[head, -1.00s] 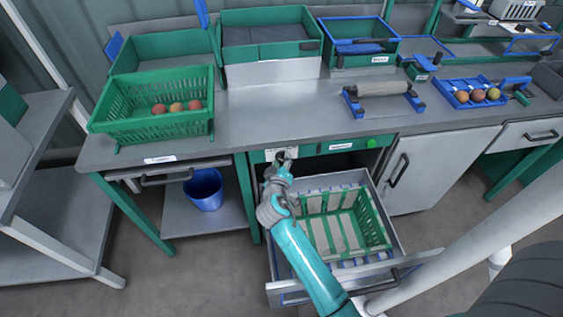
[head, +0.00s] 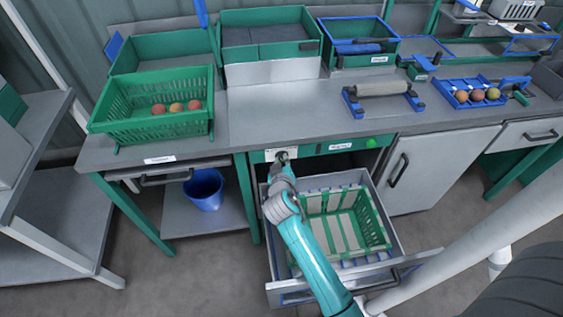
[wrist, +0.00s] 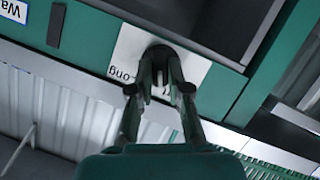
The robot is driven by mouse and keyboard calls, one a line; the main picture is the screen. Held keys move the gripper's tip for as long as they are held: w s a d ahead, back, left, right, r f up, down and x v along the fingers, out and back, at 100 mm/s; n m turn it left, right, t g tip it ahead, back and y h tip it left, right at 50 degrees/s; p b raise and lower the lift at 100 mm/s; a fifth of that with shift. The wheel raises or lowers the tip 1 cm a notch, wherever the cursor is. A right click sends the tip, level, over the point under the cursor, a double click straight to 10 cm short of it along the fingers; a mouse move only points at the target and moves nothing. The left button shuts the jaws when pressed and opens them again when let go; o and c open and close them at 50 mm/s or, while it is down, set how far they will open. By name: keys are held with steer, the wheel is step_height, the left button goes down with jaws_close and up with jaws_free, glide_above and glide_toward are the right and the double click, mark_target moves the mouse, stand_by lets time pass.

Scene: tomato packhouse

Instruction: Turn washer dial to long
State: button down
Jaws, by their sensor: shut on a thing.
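The washer dial (wrist: 158,54) is a dark round knob on a white label plate (wrist: 131,44) in the wrist view. The plate bears the word "Long", seen upside down. My gripper (wrist: 160,82) is shut on the dial, with a finger on each side, and hides part of the knob and the plate. In the head view my gripper (head: 281,160) is at the white plate (head: 270,153) on the green front panel of the washer (head: 318,148). The dial's pointing direction cannot be made out.
Below the panel an open drawer (head: 390,214) holds a green basket (head: 385,228), close to my arm. A green button (head: 371,143) is right on the panel. A blue bucket (head: 205,188) stands left. The worktop (head: 270,105) above has a green crate (head: 150,126) with tomatoes.

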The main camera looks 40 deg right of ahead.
steer(key=m+t+y, duration=0.1)
steer(key=m, duration=0.2)
steer(key=m+t+y, duration=0.1)
steer(key=m+y, duration=0.1)
steer(key=m, duration=0.1)
steer(key=d+m+t+y, duration=0.1)
steer(key=m+y, duration=0.1)
steer(key=shift+s+f+m+t, duration=0.1)
steer(key=shift+s+m+t, duration=0.2)
steer(key=shift+m+t, duration=0.1)
stand_by(0.6)
steer(key=c, duration=1.1)
jaws_free()
steer(key=v, duration=1.2)
